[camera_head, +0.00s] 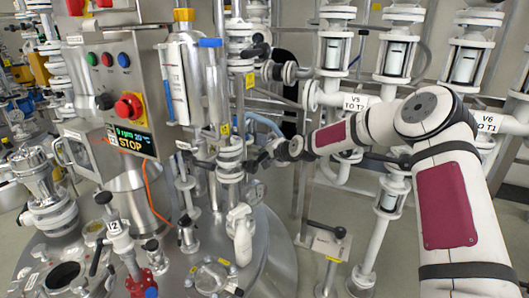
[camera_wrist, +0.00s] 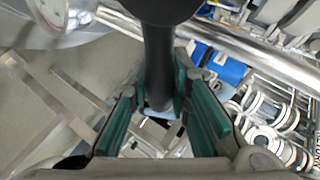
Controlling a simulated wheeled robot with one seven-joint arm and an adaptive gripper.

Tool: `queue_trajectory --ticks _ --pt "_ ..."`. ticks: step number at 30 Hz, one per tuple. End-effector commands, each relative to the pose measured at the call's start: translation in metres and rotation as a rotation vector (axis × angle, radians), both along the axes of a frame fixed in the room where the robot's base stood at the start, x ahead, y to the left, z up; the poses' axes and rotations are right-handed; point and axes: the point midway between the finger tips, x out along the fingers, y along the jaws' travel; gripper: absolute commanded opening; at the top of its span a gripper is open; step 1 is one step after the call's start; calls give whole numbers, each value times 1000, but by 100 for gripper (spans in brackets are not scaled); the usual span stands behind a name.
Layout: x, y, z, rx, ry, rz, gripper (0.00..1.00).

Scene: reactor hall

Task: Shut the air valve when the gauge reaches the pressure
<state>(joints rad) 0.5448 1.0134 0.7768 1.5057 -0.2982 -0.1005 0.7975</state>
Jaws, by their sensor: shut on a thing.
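My gripper (camera_head: 256,160) is at the end of my arm, beside the steel vertical pipework near the middle of the head view. In the wrist view my gripper (camera_wrist: 158,98) has its green-padded fingers around a dark rod-like handle (camera_wrist: 158,55) and is shut on it. I take this to be the air valve's handle; its valve body is hidden. A round white gauge (camera_wrist: 72,10) with a red mark is cut off at the top left of the wrist view. Its reading is not legible.
A control box (camera_head: 114,88) with buttons, a red knob and a STOP display stands left. White pipes labelled V5 (camera_head: 359,103) and V6 (camera_head: 488,122) stand behind my arm. A steel vessel lid (camera_head: 262,250) crowded with fittings lies below. Pipes closely surround the gripper.

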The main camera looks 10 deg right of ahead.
Motion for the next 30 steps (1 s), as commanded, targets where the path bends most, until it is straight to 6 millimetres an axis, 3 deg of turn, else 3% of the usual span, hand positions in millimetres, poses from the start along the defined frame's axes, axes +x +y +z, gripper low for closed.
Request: queue_trajectory --ticks 17,18,20,30 --pt "-1 -1 -6 18 29 -2 0" --pt "-1 -1 -6 18 29 -2 27" --pt "-1 -1 -6 17 29 -2 39" --pt "-2 -1 -3 16 25 -1 39"
